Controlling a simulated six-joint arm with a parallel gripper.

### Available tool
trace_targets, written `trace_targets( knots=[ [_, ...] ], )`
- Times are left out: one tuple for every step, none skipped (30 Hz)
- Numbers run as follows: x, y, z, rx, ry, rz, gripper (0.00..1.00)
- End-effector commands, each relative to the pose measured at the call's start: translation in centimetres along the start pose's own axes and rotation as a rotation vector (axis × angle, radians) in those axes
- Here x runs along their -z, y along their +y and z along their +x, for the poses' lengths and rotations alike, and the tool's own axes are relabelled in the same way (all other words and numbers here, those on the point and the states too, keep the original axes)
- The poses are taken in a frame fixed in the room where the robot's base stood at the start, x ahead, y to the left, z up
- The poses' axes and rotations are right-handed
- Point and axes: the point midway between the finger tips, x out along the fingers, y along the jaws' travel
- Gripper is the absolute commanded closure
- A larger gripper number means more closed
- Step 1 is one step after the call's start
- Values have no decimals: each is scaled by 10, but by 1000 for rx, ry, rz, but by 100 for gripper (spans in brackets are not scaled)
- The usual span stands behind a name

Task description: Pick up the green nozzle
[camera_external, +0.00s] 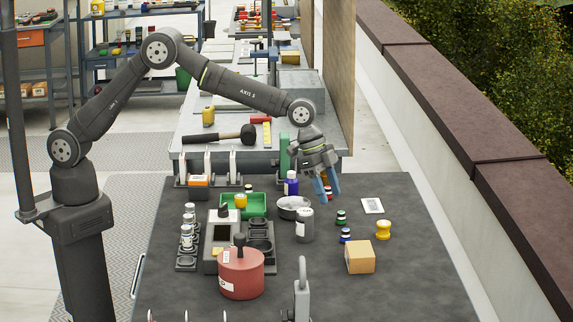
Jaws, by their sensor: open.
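A small dark nozzle with a green band (341,217) stands on the dark table, right of the middle. My gripper (329,196) is open, with its blue fingers pointing down, above and slightly left of the green nozzle in this view. A small red-banded nozzle (327,194) shows between or behind the fingers; I cannot tell its distance from them. A similar nozzle with a blue band (345,236) stands just in front of the green one.
A yellow spool-like piece (383,229), a cardboard box (360,257) and a white card (372,205) lie to the right. A grey can (305,226), a round metal dish (292,207) and a purple bottle (291,183) stand to the left. The table's right side is clear.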

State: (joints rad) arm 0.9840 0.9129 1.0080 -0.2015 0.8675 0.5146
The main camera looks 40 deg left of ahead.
Motion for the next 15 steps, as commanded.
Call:
trace_targets(
  knots=[
    [0, 0, 7, -1, -1, 0, 51],
    [0, 0, 10, -1, -1, 0, 51],
    [0, 0, 13, -1, -1, -1, 51],
    [0, 0, 14, -1, -1, -1, 51],
    [0, 0, 16, 0, -1, -1, 51],
    [0, 0, 17, 0, -1, -1, 51],
    [0, -1, 19, 0, -1, -1, 51],
    [0, -1, 21, 0, 0, -1, 51],
    [1, -2, 24, 0, 0, -1, 51],
    [1, -3, 28, 0, -1, -1, 51],
    [1, -4, 32, 0, -1, -1, 51],
    [2, -5, 38, -1, -2, -1, 51],
    [2, -6, 42, 0, -1, -1, 51],
    [3, -7, 46, 0, -1, -1, 51],
    [3, -8, 51, -1, -1, -1, 51]
  ],
)
